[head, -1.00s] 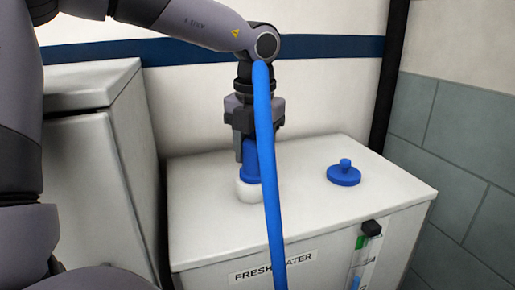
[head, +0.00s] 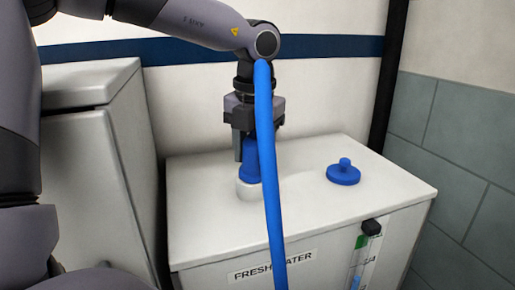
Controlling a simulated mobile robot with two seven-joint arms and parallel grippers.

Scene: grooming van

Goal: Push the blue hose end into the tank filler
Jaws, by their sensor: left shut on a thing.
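My left gripper (head: 250,148) points down above the fresh water tank (head: 320,205) and is shut on the blue hose end (head: 250,168). My right gripper is out of view.
A blue cap (head: 343,174) with a knob lies on the tank top, right of the filler. A level gauge (head: 366,255) is on the tank front. A white cabinet (head: 100,180) stands close on the left. A dark vertical pole (head: 389,75) is behind the tank.

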